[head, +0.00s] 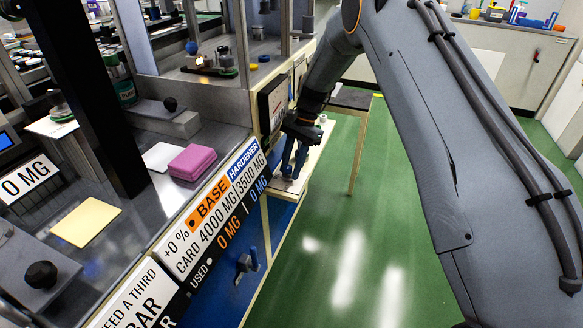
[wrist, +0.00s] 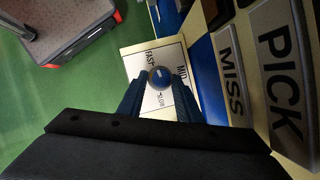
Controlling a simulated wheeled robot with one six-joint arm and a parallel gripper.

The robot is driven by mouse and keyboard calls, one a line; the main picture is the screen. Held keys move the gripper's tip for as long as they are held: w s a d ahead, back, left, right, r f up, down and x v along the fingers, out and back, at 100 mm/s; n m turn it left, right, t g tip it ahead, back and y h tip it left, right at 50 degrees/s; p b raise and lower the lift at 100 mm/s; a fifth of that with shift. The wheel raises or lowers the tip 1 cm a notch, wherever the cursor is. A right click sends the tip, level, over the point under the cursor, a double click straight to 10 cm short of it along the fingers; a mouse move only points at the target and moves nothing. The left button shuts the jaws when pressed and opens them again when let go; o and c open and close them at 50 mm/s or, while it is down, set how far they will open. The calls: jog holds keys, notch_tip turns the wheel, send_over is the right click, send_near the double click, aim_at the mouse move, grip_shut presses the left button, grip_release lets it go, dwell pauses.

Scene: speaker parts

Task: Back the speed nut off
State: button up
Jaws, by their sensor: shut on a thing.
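The speed nut (wrist: 160,75) shows in the wrist view as a small round blue-grey knob with a white mark on its face. It sits on a pale dial plate (wrist: 135,65) lettered FAST, MID and SLOW. My gripper (wrist: 160,90) has its two blue fingers on either side of the nut and is shut on it. In the head view my gripper (head: 289,168) points down at the pale plate (head: 313,160) beside the bench's front; the nut is hidden there by the fingers.
Signs marked MISS (wrist: 230,80) and PICK (wrist: 279,65) stand close right of the dial in the wrist view. The bench (head: 190,215) holds a pink block (head: 190,162) and a yellow sheet (head: 86,221).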

dwell(0.3)
jog(key=o, duration=1.1)
jog(key=shift+c, duration=0.2)
